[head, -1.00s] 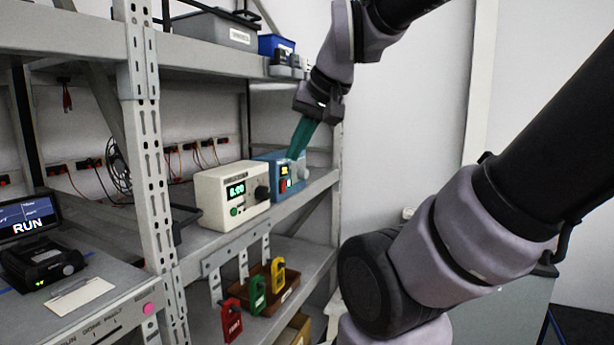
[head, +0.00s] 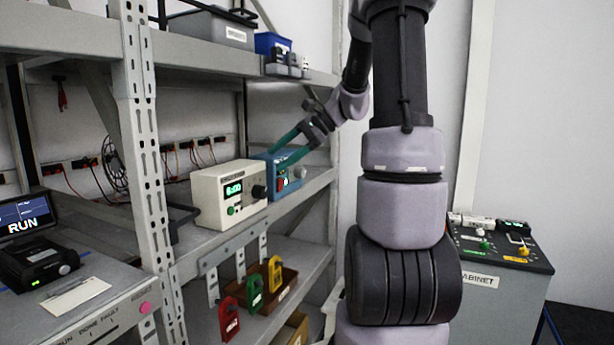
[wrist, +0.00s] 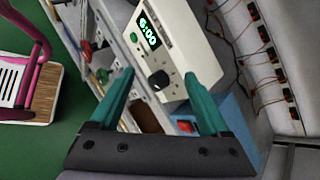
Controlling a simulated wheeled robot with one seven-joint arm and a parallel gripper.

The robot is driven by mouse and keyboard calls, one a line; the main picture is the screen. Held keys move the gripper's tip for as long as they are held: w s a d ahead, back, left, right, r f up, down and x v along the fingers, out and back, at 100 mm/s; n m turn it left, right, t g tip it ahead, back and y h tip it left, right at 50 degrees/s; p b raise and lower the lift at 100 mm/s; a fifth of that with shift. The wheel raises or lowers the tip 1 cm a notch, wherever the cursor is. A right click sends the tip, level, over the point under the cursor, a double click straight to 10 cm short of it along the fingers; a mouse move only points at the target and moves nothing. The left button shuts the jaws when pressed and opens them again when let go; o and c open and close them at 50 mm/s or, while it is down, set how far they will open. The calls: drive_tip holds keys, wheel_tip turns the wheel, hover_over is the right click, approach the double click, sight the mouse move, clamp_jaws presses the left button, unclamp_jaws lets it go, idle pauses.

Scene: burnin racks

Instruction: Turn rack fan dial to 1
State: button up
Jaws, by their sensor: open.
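A cream box (head: 212,198) stands on the middle shelf with a green "6:00" display and a black dial (head: 258,192). Beside it a blue box (head: 290,158) has a red switch and a grey knob (head: 299,172). I cannot read which dial is the rack fan's. The blue box (wrist: 238,108) is partly hidden behind the right finger.
Red, green and yellow padlocks (head: 255,288) hang below the shelf edge. The upper shelf (head: 205,58) lies above the boxes, and a rack upright (head: 145,150) stands to the left. A cabinet (head: 500,280) with green and yellow knobs stands at the right.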

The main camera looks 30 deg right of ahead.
drive_tip(key=w+d+f+m+t+y, duration=0.2)
drive_tip(key=w+d+f+m+t, duration=0.3)
drive_tip(key=w+d, duration=0.45)
drive_tip(key=m+t, duration=0.5)
drive_tip(key=m, duration=0.3)
approach(304, 174)
drive_tip(key=x, duration=0.8)
drive_tip(key=shift+w+a+r, duration=0.1)
drive_tip(key=shift+w+a, duration=0.1)
drive_tip(key=shift+a, duration=0.1)
clamp_jaws()
